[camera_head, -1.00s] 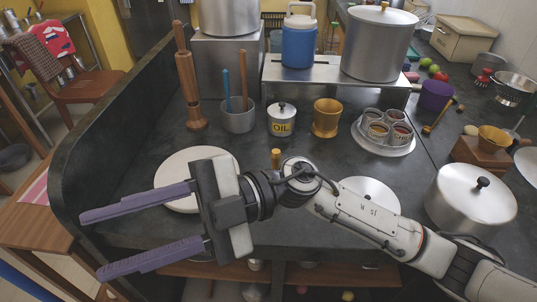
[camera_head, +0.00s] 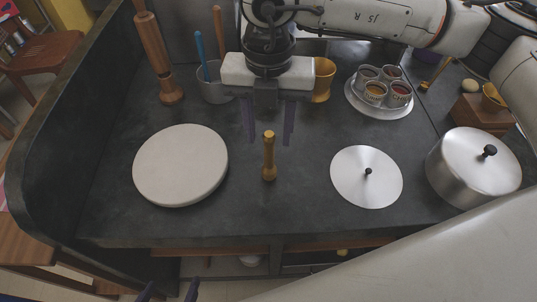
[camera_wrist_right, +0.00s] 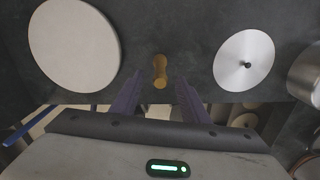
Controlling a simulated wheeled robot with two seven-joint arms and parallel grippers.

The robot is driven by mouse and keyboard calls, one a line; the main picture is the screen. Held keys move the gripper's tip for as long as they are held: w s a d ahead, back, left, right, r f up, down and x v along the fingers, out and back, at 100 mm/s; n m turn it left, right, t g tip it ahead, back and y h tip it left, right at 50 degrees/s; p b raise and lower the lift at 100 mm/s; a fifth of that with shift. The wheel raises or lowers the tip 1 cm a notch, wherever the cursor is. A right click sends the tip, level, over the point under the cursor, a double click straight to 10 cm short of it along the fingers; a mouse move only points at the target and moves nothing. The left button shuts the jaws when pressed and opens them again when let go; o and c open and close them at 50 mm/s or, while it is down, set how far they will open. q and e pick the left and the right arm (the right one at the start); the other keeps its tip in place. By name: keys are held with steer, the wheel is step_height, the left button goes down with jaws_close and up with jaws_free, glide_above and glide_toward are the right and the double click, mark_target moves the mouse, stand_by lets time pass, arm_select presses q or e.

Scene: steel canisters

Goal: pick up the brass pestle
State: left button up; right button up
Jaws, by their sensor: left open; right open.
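The brass pestle (camera_head: 268,157) stands upright on the dark counter between a pale round board and a flat metal lid. It also shows in the right wrist view (camera_wrist_right: 160,72), centred between the fingers. My right gripper (camera_head: 268,138) is open, its purple fingers pointing down around the line of the pestle's top. In the right wrist view my right gripper (camera_wrist_right: 159,85) has a finger on each side of the pestle, with gaps; I cannot tell how far above it they are. My left gripper (camera_head: 170,291) shows only its parted fingertips at the bottom edge, empty.
The round board (camera_head: 180,165) lies left and the metal lid (camera_head: 350,178) right. A steel pot (camera_head: 470,172) stands far right. Behind are a wooden pepper mill (camera_head: 152,45), a utensil pot (camera_head: 212,88), a brass mortar (camera_head: 322,80) and a spice tray (camera_head: 380,108).

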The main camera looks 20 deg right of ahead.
mark_target(269, 152)
steer(key=shift+f+p, duration=0.7)
steer(key=shift+f, duration=2.9)
jaws_close()
